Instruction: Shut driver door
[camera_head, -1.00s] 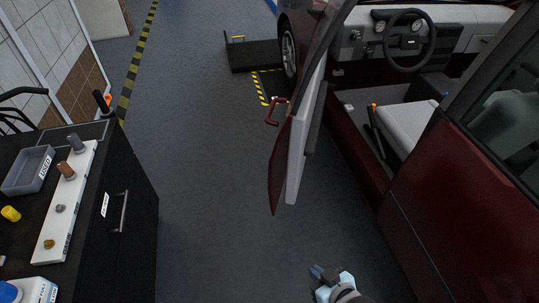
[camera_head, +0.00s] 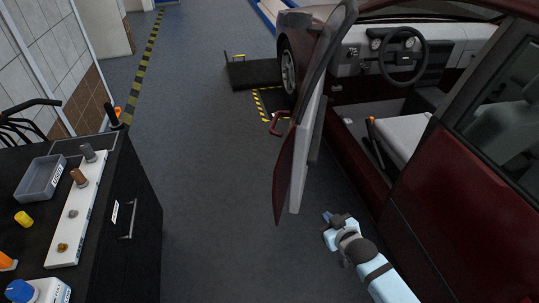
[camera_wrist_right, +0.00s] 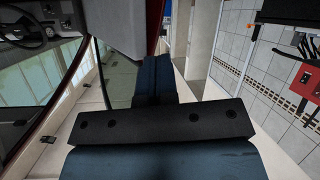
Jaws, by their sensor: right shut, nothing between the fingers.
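The dark red driver door (camera_head: 287,160) stands wide open in the head view, swung out from the red car (camera_head: 445,195). My right gripper (camera_head: 328,216) is low in the head view, below and right of the door's lower end, in front of the door opening. It is shut and empty, apart from the door as far as I can see. In the right wrist view its blue fingers (camera_wrist_right: 155,80) are together. My left gripper is out of view.
A black cabinet (camera_head: 130,205) with a grey bin (camera_head: 40,178) and a white strip of knobs stands at the left. Grey floor (camera_head: 205,150) lies clear between cabinet and door. A black ramp (camera_head: 250,73) sits beside the front wheel.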

